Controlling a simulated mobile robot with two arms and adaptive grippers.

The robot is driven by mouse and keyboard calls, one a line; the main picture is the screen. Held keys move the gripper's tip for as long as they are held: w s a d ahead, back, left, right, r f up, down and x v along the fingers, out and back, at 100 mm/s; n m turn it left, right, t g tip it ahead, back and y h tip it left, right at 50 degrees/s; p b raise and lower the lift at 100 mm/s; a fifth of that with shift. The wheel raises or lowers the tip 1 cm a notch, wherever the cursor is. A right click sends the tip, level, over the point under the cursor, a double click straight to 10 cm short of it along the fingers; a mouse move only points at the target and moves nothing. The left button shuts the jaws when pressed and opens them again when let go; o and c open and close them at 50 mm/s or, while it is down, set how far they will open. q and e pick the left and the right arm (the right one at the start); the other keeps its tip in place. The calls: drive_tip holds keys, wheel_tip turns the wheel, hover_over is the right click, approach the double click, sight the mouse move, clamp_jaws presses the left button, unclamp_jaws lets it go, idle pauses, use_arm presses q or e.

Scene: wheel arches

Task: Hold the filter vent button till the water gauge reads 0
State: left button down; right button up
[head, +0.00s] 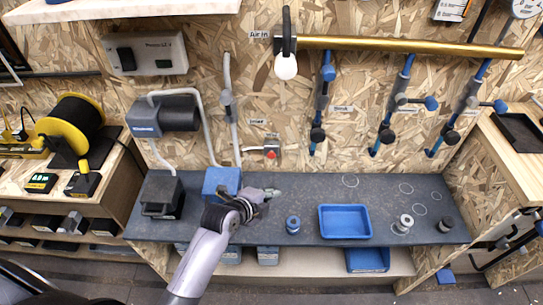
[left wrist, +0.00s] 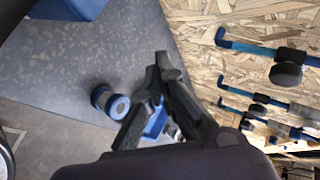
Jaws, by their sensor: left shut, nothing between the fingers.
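My left gripper (head: 268,193) is in front of the blue box at the back left of the bench, above the grey bench top. In the left wrist view its dark fingers (left wrist: 164,62) are closed together with nothing between them. A small red button (head: 271,154) on a grey wall box sits behind and above the gripper, apart from it. I cannot tell whether this is the filter vent button. A small grey fitting (head: 227,97) sits on the vertical pipe left of the brass pipe. No water gauge reading can be made out. My right gripper is not in view.
On the grey bench (head: 300,185) stand a blue box (head: 218,179), a blue-and-grey spool (head: 292,224), a blue tray (head: 345,207) and a pale spool (head: 404,223). A brass pipe (head: 410,45) runs along the wall, with blue drop pipes below. The bench's back middle is clear.

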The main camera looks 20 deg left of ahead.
sight(271, 155)
use_arm(q)
drive_tip(key=shift+w+r+m+t, duration=0.3)
drive_tip(key=shift+w+r+m, duration=0.2)
drive_tip(key=shift+r, duration=0.1)
drive_tip(key=shift+w, duration=0.1)
drive_tip(key=w+a+b, duration=0.2)
drive_tip(key=w+b, duration=0.1)
drive_tip(key=w, duration=0.5)
drive_tip(key=shift+a+b, duration=0.15)
drive_tip(key=shift+b, duration=0.25)
drive_tip(key=shift+w, duration=0.2)
idle(0.8)
drive_tip(key=shift+w+a, duration=0.15)
drive_tip(key=shift+w, duration=0.15)
